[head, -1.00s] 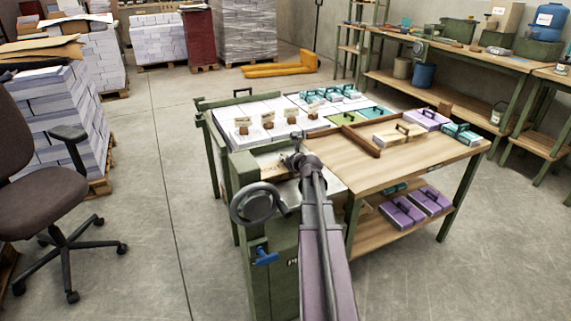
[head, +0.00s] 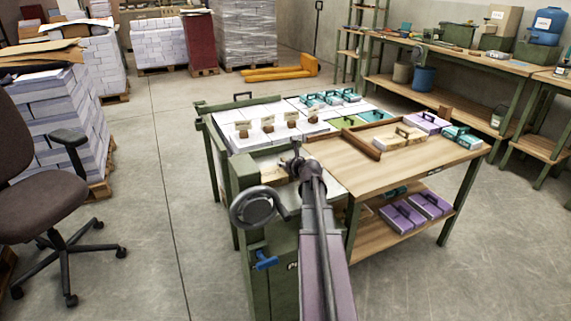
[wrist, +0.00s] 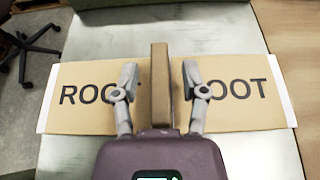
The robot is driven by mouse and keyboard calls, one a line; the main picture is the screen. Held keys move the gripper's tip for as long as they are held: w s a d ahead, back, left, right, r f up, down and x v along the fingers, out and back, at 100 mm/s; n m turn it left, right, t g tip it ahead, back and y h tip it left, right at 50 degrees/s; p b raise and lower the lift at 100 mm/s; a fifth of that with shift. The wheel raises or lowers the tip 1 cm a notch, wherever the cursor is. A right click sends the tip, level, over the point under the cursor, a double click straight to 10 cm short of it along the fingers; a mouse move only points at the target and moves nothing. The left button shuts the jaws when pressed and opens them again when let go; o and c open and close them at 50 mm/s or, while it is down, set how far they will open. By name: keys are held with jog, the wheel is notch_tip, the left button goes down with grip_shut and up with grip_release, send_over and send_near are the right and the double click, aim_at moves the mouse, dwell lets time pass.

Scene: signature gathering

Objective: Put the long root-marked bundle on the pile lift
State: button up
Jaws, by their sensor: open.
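The long bundle (wrist: 82,97) is a flat tan package with white ends and ROOT printed on both halves. In the wrist view it lies across a pale metal top (wrist: 165,20). Its upright tan handle (wrist: 160,85) stands in the middle. My gripper (wrist: 159,78) is open, with one finger on each side of the handle and gaps visible between. In the head view my gripper (head: 297,160) is over the top of a green stand with a handwheel (head: 257,207), possibly the pile lift. My arm hides much of the bundle there.
A wooden bench (head: 365,176) adjoins on the right, with purple (head: 426,122) and teal (head: 462,137) bundles. Behind is a white-topped table with several small tagged blocks (head: 267,124). An office chair (head: 40,165) stands left on open floor.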

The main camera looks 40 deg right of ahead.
jog(key=shift+r, duration=0.2)
jog(key=p+v, duration=0.4)
jog(key=v, duration=0.8)
jog(key=shift+p, duration=0.4)
jog(key=shift+s+f, duration=0.1)
jog(key=shift+f, duration=0.05)
dwell(0.7)
